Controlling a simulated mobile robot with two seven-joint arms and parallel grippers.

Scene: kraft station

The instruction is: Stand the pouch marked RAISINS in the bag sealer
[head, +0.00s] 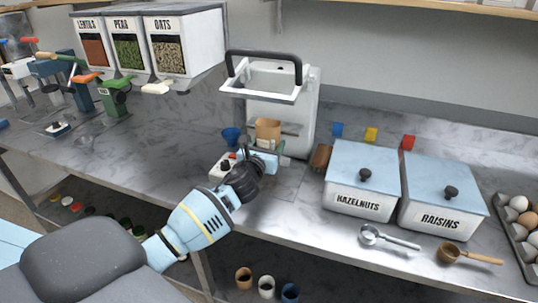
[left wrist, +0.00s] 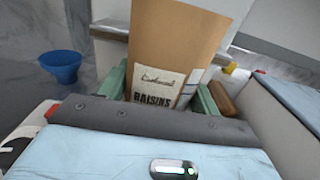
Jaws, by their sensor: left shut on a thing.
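The kraft-paper pouch (head: 268,130) stands about upright in front of the white bag sealer (head: 304,120), below its black-handled frame. Its RAISINS label reads clearly in the left wrist view, where the pouch (left wrist: 185,30) rises between green fingers. My left gripper (head: 266,156) is shut on the pouch's lower part; it also shows in the left wrist view (left wrist: 160,90). The pouch's bottom is hidden by the gripper, so I cannot tell whether it rests on the sealer. My right gripper is not in view.
A blue funnel-like cup (head: 231,136) and a white box with a red button (head: 221,167) are close left of the gripper. A brown rounded piece (head: 321,157) and the HAZELNUTS bin (head: 358,206) are to the right.

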